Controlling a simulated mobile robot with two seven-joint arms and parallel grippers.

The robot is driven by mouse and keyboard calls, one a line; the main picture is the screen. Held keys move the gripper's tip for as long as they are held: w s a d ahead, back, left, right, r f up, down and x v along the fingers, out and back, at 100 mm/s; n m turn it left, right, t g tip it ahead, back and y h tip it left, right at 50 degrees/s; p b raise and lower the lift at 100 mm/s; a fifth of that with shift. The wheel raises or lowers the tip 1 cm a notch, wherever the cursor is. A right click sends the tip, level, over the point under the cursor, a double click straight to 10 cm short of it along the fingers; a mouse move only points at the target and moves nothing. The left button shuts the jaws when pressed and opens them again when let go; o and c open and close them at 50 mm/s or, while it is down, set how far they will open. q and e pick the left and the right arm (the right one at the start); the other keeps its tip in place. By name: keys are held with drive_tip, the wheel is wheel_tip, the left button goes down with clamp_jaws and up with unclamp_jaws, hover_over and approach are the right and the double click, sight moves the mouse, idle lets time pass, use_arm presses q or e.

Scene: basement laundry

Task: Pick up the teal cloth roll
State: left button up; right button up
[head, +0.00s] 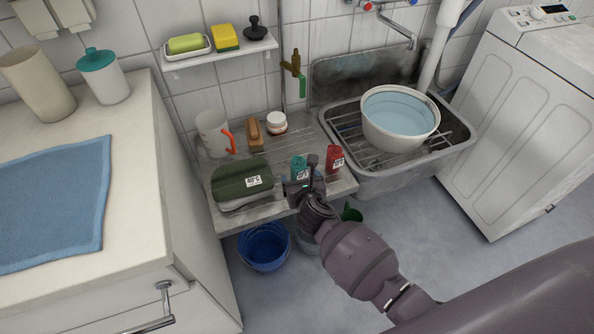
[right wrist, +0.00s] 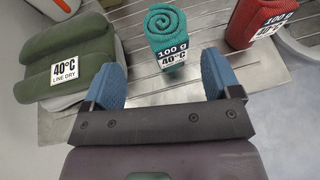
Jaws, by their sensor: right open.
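The teal cloth roll (head: 298,164) stands upright near the front edge of the metal drainboard, partly hidden by my right gripper (head: 306,183) in the head view. In the right wrist view the teal cloth roll (right wrist: 166,24) shows its spiral top and a white label reading 100 g and 40°C. My right gripper (right wrist: 163,72) is open and empty; its two blue fingers point toward the roll, which stands just beyond and between the fingertips, apart from them. My left gripper is not in view.
A green folded cloth bundle (head: 241,180) lies left of the roll and a red roll (head: 335,158) stands right of it. Behind are a brush (head: 255,135), a white jar (head: 276,122) and a pitcher (head: 214,133). A sink with a white basin (head: 400,135) is at right.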

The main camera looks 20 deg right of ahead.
sight(300, 172)
drive_tip(key=shift+w+d+f, duration=0.1)
drive_tip(key=shift+w+f, duration=0.15)
drive_tip(key=shift+w, duration=0.05)
drive_tip(key=b+x, duration=0.1)
drive_tip(key=x, duration=0.2)
drive_tip(key=shift+w+d+f+b, duration=0.1)
drive_tip(key=shift+d+f+b, duration=0.1)
drive_tip(key=shift+f+b, duration=0.15)
drive_tip(key=shift+w, duration=0.3)
drive_tip(key=shift+w+d+r, duration=0.1)
drive_tip(key=shift+w+r, duration=0.05)
drive_tip(key=shift+w, duration=0.1)
drive_tip(key=c, duration=1)
